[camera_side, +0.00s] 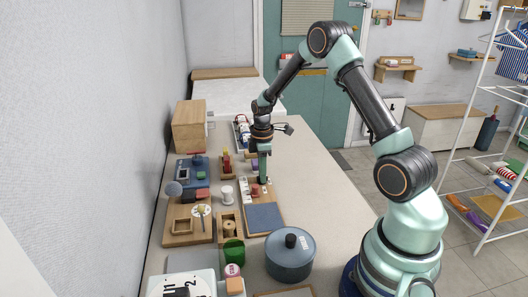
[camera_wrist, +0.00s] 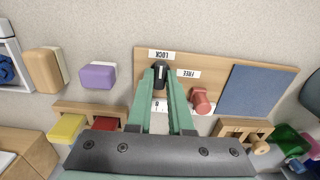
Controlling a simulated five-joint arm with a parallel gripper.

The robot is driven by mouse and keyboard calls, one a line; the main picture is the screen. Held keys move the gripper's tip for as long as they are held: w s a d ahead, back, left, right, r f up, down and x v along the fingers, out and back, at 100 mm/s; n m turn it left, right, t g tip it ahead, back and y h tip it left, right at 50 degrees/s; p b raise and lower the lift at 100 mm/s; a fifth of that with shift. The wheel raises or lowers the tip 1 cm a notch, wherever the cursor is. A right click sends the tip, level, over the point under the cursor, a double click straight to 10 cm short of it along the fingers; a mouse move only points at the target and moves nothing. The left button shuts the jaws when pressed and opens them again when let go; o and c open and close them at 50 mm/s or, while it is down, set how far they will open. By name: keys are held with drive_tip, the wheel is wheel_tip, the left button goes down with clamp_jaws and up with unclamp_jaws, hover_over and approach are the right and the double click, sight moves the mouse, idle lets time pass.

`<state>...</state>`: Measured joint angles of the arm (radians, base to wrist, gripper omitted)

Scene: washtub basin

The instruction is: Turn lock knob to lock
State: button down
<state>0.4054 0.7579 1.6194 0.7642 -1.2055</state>
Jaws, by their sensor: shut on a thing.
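The dark lock knob (camera_wrist: 160,77) stands on a wooden board (camera_wrist: 145,57) in the wrist view. My gripper (camera_wrist: 160,80) reaches over the board with its green fingers on both sides of the knob, shut on it. A white LOCK label (camera_wrist: 161,54) lies just beyond the knob, and a white FREE label (camera_wrist: 188,73) is to its right; both read upside down. In the side view my gripper (camera_side: 264,182) points down at the board, and the knob is hidden by the fingers.
A red knob-like piece (camera_wrist: 201,101) stands close right of my fingers, and a blue panel (camera_wrist: 258,91) lies farther right on the board. A purple block (camera_wrist: 98,76) and a tan block (camera_wrist: 45,71) lie left. A lidded blue-grey pot (camera_side: 290,258) stands near the table's front.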

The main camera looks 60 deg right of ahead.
drive_tip(key=c, duration=0.8)
unclamp_jaws()
wheel_tip(320, 180, up, 12)
drive_tip(key=shift+r, duration=0.1)
drive_tip(key=s+a+r+m+t, duration=0.2)
drive_tip(key=s+a+r+m, duration=0.2)
drive_tip(key=a+r, duration=0.5)
drive_tip(key=s+a+m+t, duration=0.1)
drive_tip(key=s+a, duration=0.2)
drive_tip(key=s+a+r+m+t, duration=0.1)
drive_tip(key=s+a+m, duration=0.1)
drive_tip(key=s+a, duration=0.1)
drive_tip(key=s+a+m+t, duration=0.1)
drive_tip(key=s+a+m, duration=0.1)
drive_tip(key=s+a, duration=0.1)
drive_tip(key=shift+s+a+r+t, duration=0.1)
drive_tip(key=shift+s+r+t, duration=0.2)
drive_tip(key=shift+s+r, duration=0.15)
